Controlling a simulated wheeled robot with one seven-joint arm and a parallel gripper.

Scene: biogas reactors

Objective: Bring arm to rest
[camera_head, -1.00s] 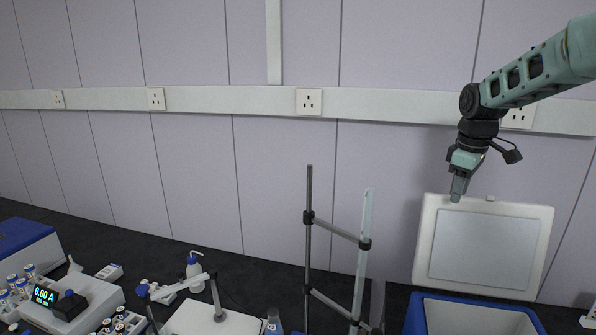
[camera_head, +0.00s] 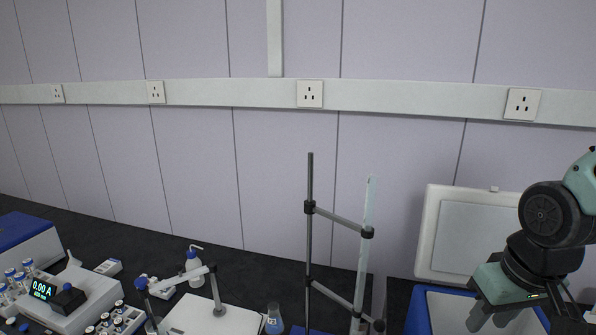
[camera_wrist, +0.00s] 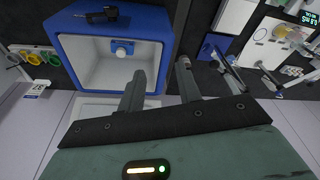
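My gripper (camera_head: 492,312) is at the lower right in the head view, pointing down in front of the blue-and-white box (camera_head: 418,312). In the wrist view my gripper (camera_wrist: 160,80) shows two grey fingers spread apart with nothing between them. The box (camera_wrist: 65,50) lies beyond the fingers at upper left there, its white interior open. In the head view my gripper and arm cover the right part of the box and part of its raised lid (camera_head: 450,235).
A clamp stand (camera_head: 310,235) with a clear tube (camera_head: 366,210) stands left of the box. A flask (camera_head: 274,320), wash bottle (camera_head: 193,266) and meter (camera_head: 60,295) with vials are farther left.

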